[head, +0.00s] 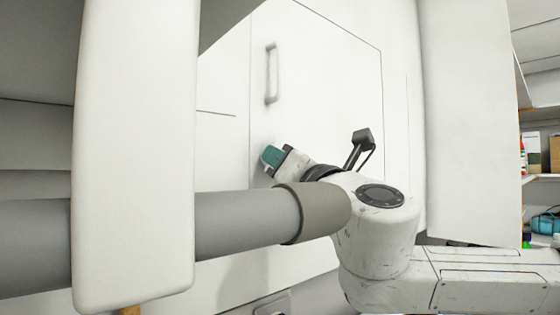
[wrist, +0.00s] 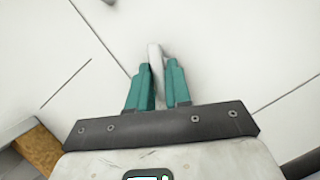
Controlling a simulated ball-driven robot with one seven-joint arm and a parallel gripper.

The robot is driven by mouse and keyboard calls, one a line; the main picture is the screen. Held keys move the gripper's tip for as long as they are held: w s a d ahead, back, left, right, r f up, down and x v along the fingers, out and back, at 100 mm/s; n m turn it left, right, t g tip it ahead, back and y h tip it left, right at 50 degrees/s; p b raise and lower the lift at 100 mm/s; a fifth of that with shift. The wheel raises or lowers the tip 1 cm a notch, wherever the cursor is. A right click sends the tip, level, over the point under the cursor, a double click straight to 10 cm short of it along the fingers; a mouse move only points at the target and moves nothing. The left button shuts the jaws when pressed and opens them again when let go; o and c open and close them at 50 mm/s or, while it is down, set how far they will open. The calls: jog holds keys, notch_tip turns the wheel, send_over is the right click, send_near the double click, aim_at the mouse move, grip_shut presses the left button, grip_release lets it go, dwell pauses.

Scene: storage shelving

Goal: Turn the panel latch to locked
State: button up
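The panel latch (wrist: 155,57) is a slim pale lever on the white panel, seen in the wrist view between my fingers. My gripper (wrist: 160,68) has two teal fingers, one on each side of the lever, with little or no gap. They look shut on it, and the lever's tip sticks out past them. In the head view my gripper (head: 271,156) reaches the white panel (head: 322,90) below a grey bar handle (head: 271,73). The latch is hidden there behind the gripper, and I cannot read its marking or setting.
Dark seams run across the white panels. An open shelf with goods (head: 543,165) stands at the far right. A brown wooden piece (wrist: 38,147) shows at the lower left of the wrist view. My own arm covers much of the lower head view.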

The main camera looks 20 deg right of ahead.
grip_shut()
jog(key=shift+m+h, duration=0.4)
jog(key=shift+m, duration=0.1)
jog(key=shift+a+r+m+g+h, duration=0.1)
jog(key=shift+m+g+h, duration=0.55)
jog(key=shift+m, duration=1.6)
jog(key=shift+r+m+g+h, duration=0.1)
jog(key=shift+m+g+h, duration=0.5)
jog(key=shift+m, duration=1.7)
jog(key=shift+a+r+m+g+h, duration=0.1)
jog(key=shift+m+g+h, duration=0.55)
jog(key=shift+m, duration=1.6)
jog(key=shift+d, duration=0.1)
